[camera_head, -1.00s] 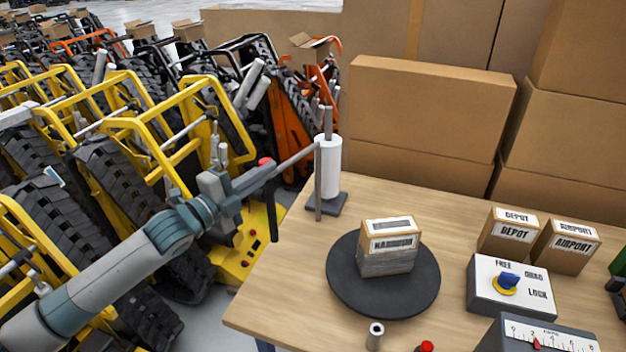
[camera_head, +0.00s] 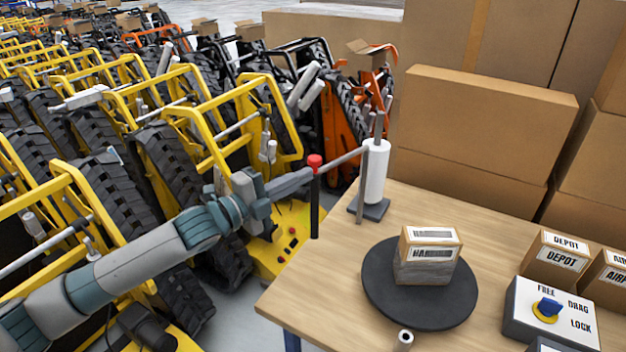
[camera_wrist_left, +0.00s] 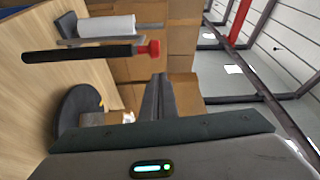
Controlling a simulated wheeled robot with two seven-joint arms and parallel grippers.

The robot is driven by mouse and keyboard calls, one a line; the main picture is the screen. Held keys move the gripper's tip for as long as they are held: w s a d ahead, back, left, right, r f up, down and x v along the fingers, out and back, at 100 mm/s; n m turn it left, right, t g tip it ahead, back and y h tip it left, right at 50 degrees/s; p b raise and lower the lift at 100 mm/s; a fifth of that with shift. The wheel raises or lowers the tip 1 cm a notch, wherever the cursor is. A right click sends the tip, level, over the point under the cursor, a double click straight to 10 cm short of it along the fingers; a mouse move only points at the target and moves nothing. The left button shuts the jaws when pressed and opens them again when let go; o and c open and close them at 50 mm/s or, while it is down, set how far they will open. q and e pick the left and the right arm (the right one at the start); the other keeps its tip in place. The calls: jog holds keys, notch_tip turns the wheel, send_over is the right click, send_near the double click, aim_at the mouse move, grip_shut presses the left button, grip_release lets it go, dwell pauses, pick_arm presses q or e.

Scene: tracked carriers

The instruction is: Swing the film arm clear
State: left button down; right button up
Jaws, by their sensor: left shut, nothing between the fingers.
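The film arm (camera_head: 340,161) is a grey bar running from a post beside the white film roll (camera_head: 376,172) to a black upright handle (camera_head: 315,205) with a red knob (camera_head: 315,161). It stands at the table's far left corner, left of the dark turntable (camera_head: 375,290). A carton (camera_head: 428,262) with a wrapped-looking lower part sits on the turntable. My left gripper (camera_head: 303,178) is shut and empty, its tips close beside the handle just below the knob; I cannot tell if they touch. The left wrist view shows the handle (camera_wrist_left: 85,54) beyond the fingertips. My right gripper is out of view.
A control box (camera_head: 525,315) marked FREE, DRAG and LOCK has a blue-and-yellow knob. Cartons marked DEPOT (camera_head: 555,262) and AIRPORT stand behind it. Large cartons (camera_head: 480,130) stack behind the table. Yellow machines (camera_head: 200,130) crowd the left.

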pick_arm(q)
jog(key=shift+s+a+b, duration=0.25)
jog(key=shift+s+a, duration=0.05)
jog(key=shift+a, duration=0.5)
jog(key=shift+s+a+b, duration=0.25)
jog(key=shift+s+a, duration=0.05)
jog(key=shift+a, duration=0.55)
jog(key=shift+s+a+b, duration=0.25)
jog(key=shift+s+a, duration=0.05)
jog(key=shift+a, duration=0.5)
